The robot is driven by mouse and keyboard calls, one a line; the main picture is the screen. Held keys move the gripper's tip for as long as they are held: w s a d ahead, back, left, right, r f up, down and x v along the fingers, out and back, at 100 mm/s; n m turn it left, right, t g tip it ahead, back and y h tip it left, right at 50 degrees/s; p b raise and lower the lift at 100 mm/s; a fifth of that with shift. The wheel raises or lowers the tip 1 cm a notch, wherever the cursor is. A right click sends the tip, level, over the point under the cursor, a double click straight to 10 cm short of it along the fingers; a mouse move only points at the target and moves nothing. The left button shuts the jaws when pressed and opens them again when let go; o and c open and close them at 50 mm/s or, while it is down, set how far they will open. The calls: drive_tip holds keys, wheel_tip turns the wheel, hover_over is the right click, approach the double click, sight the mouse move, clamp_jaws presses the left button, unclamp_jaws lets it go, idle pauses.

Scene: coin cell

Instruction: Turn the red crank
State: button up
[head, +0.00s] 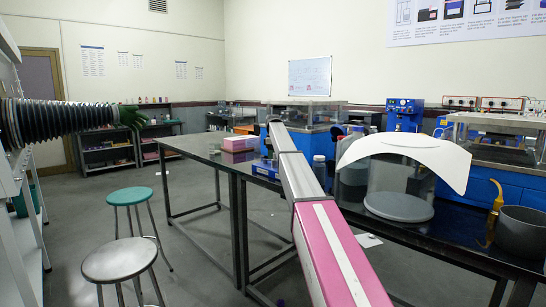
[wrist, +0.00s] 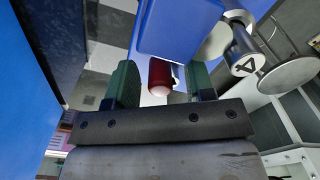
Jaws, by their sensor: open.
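The red crank handle (wrist: 160,74), a dark red knob with a pale rounded end, shows in the wrist view. My gripper (wrist: 161,86) is open, with one green finger on each side of the handle and visible gaps between them. The handle appears between the fingers; I cannot tell how deep it sits. A blue body (wrist: 178,28) is just beyond the handle. In the head view I cannot make out the crank or my fingers.
A silver cylinder (wrist: 243,52) and a round metal plate (wrist: 286,73) are right of the fingers. The dark table (head: 204,150) holds a pink box (head: 240,143), a blue-based glass case (head: 305,116) and a white curved shield (head: 405,155). Stools (head: 119,260) stand on the left.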

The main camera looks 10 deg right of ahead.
drive_tip(key=shift+f, duration=0.25)
clamp_jaws()
drive_tip(key=shift+s+a+m, duration=0.1)
drive_tip(key=shift+s+m, duration=0.2)
drive_tip(key=shift+m, duration=0.5)
drive_tip(key=shift+s+a+m, duration=0.1)
drive_tip(key=shift+s+m, duration=0.15)
drive_tip(key=shift+m, duration=0.55)
unclamp_jaws()
drive_tip(key=shift+r, duration=0.15)
